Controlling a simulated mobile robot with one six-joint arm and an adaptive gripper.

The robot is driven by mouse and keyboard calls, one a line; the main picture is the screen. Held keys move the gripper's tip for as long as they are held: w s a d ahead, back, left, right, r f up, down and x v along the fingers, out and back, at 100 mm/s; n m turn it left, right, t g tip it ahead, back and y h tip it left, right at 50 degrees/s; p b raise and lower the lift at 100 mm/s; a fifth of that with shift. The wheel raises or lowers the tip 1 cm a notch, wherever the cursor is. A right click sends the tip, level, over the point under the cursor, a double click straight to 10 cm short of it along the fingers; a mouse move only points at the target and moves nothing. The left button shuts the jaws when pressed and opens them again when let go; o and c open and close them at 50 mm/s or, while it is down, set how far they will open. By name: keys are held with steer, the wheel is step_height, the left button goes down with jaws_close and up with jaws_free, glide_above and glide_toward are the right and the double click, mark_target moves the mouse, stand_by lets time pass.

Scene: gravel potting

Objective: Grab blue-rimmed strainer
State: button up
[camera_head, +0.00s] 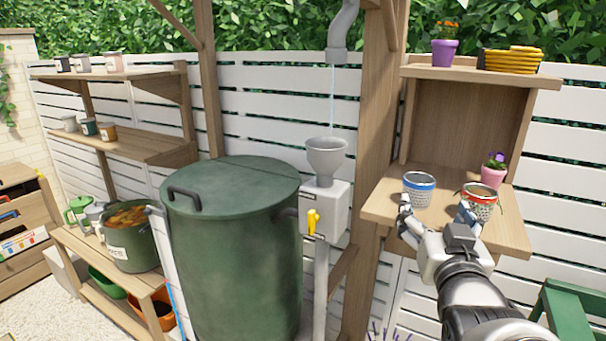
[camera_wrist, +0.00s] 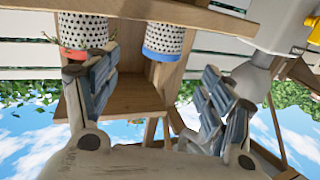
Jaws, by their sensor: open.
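The blue-rimmed strainer (camera_head: 419,191) is a perforated metal cup with a blue band, upright on the wooden shelf. It also shows upside down in the wrist view (camera_wrist: 166,40), between my two fingers in the picture. My gripper (camera_head: 437,209) is open and empty on the near side of the strainer. In the head view, one finger overlaps the strainer's lower left edge; the other overlaps the red-rimmed strainer (camera_head: 483,203) to the right. I cannot tell whether a finger touches either one. The red-rimmed strainer also shows in the wrist view (camera_wrist: 82,32).
The wooden shelf (camera_head: 386,208) has a back panel behind the strainers. A pink pot (camera_head: 493,178) with a flower stands behind the red-rimmed strainer. A post (camera_head: 374,130), a grey funnel (camera_head: 326,157) and a green barrel (camera_head: 235,250) stand to the left.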

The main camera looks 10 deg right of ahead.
mark_target(423, 192)
steer(key=p+x, duration=0.2)
steer(key=x, duration=0.4)
steer(key=shift+w+f, duration=0.15)
steer(key=shift+w, duration=0.15)
steer(key=x, duration=0.6)
steer(key=shift+a, duration=0.2)
steer(key=shift+r, duration=0.25)
steer(key=shift+c, duration=0.4)
steer(key=c, duration=1.1)
